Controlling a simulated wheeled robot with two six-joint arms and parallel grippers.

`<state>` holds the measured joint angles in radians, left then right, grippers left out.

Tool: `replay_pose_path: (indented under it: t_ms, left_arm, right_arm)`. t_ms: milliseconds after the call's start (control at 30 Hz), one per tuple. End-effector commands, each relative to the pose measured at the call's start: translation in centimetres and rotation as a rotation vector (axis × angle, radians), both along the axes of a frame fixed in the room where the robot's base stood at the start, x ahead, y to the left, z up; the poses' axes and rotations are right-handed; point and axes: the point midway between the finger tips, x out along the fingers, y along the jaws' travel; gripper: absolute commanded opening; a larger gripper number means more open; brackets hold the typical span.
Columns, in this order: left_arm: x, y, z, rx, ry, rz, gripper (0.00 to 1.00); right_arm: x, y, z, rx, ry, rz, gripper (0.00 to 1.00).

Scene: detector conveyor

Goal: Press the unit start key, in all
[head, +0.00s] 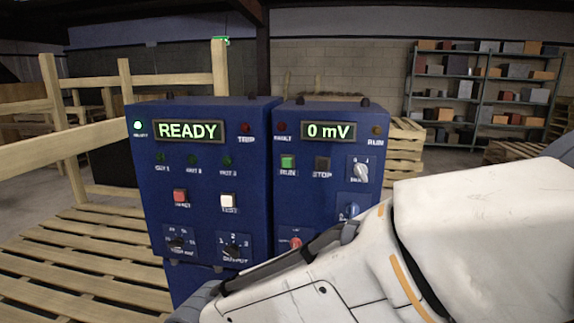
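A blue control cabinet has two panels. The right panel shows "0 mV" on its display (328,130). Below it are a green key (288,162), whose label seems to read RUN, and a dark STOP key (322,167). The left panel shows "READY" on its display (188,131), with a red key (181,196) and a white TEST key (227,201) below. No key is marked "unit start" legibly. My white right arm crosses the lower right and covers the right panel's lower part. Neither gripper's fingertips show.
A grey selector (358,169), a blue knob (354,209) and a red knob (295,243) sit on the right panel. Two dark dials (235,248) are low on the left panel. Wooden pallets (75,270) lie at left; a stocked shelf (480,95) stands behind.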

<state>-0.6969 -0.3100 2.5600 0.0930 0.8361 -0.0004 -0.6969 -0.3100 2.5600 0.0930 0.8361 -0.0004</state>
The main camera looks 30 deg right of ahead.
Motion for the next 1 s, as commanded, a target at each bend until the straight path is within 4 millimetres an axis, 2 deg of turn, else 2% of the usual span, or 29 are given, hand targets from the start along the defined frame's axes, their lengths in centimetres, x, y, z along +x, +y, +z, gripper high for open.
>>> replay_pose_path:
  t_ms: [33,167,200,233,1000]
  left_arm:
    - [0.00,0.00,0.00,0.000,0.000,0.000,0.50]
    - [0.00,0.00,0.00,0.000,0.000,0.000,0.50]
    - [0.00,0.00,0.00,0.000,0.000,0.000,0.50]
    - [0.00,0.00,0.00,0.000,0.000,0.000,0.50]
    - [0.00,0.00,0.00,0.000,0.000,0.000,0.50]
  right_arm:
    - [0.00,0.00,0.00,0.000,0.000,0.000,0.71]
    - [0.00,0.00,0.00,0.000,0.000,0.000,0.21]
    - [0.00,0.00,0.00,0.000,0.000,0.000,0.06]
    - [0.00,0.00,0.00,0.000,0.000,0.000,0.00]
    - [0.00,0.00,0.00,0.000,0.000,0.000,0.00]
